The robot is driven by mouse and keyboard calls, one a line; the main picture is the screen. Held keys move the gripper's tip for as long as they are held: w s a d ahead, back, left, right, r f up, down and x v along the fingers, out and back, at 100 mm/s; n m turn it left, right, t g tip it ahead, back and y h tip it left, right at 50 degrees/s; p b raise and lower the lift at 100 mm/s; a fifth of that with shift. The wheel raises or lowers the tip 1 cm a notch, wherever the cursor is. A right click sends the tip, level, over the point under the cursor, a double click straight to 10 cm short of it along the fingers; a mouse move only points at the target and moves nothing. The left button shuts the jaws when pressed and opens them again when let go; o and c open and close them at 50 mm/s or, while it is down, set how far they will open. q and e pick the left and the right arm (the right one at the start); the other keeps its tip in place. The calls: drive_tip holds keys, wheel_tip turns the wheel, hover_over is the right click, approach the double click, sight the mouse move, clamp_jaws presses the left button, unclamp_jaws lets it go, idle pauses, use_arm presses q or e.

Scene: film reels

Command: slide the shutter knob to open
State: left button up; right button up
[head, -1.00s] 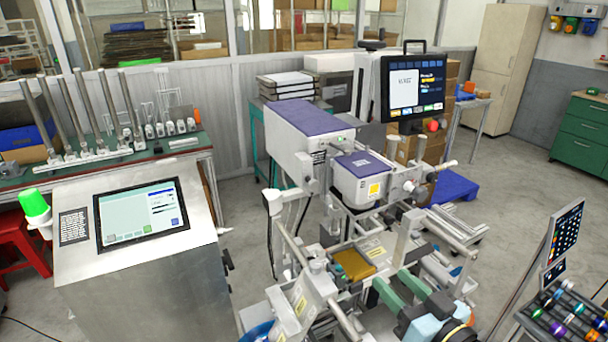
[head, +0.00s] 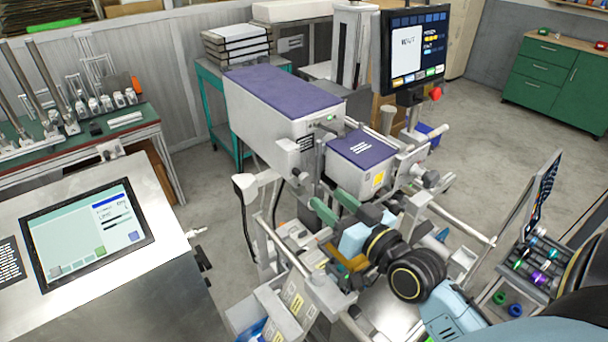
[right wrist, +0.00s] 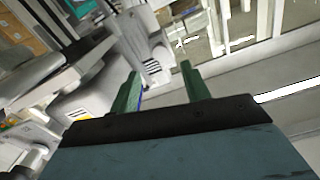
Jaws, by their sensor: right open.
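A white machine with purple covers (head: 283,92) stands in the middle of the head view. Its smaller head unit (head: 360,160) juts out at the front, with small dark knobs, including one on its left (head: 296,172) and one at its right (head: 432,179). I cannot tell which is the shutter knob. My right gripper (head: 326,199), with green fingers, is open and empty in front of the machine, just below the smaller unit. In the right wrist view the gripper (right wrist: 160,72) shows its two fingers apart with nothing between them. My left gripper is not in view.
A steel console with a touchscreen (head: 88,232) stands at the left. A monitor (head: 415,48) rises behind the machine. White rails and a labelled box (head: 292,300) lie below my right arm. A rack of coloured reels (head: 535,262) is at the right. Floor is clear at the back right.

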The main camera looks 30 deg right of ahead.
sight(306, 181)
drive_tip(key=w, duration=0.2)
drive_tip(key=w+p, duration=0.1)
drive_tip(key=w, duration=0.5)
drive_tip(key=shift+w+a, duration=0.1)
drive_tip(key=shift+a, duration=0.25)
drive_tip(key=shift+w, duration=0.35)
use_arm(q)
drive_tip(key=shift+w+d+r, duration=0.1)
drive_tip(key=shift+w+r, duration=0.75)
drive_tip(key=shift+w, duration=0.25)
use_arm(e)
clamp_jaws()
drive_tip(key=shift+w, duration=0.1)
